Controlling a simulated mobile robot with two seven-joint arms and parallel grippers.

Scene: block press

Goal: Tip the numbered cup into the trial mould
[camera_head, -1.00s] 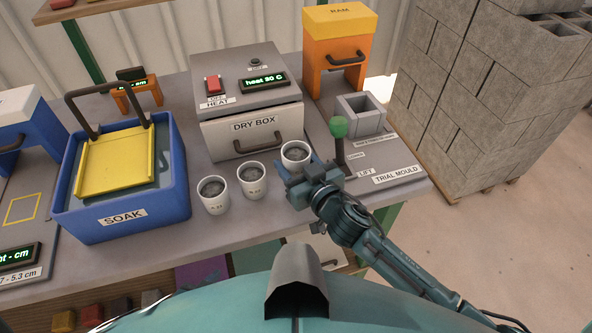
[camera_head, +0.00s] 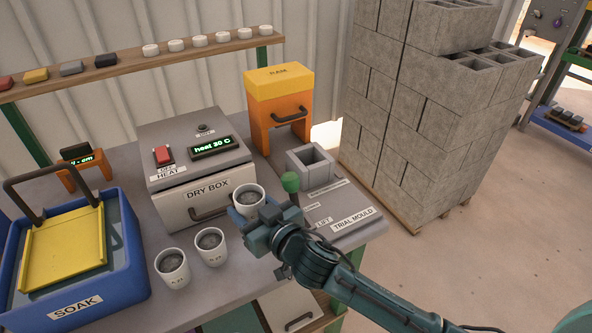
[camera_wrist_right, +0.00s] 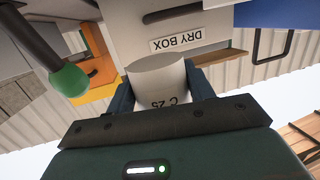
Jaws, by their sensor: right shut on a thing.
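My right gripper (camera_head: 262,213) is shut on a white cup (camera_head: 247,204) of dark grey mix, upright in front of the dry box's right corner. The trial mould, a grey open-topped box (camera_head: 312,172), stands beyond the gripper to the right. My left gripper is out of view.
A green-knobbed lever (camera_head: 290,183) stands between the held cup and the mould; it shows close in the right wrist view (camera_wrist_right: 70,80). The dry box (camera_head: 200,207), orange ram (camera_head: 265,125) and blue soak tub (camera_head: 125,265) surround the cups. Concrete blocks (camera_head: 410,130) are stacked at right.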

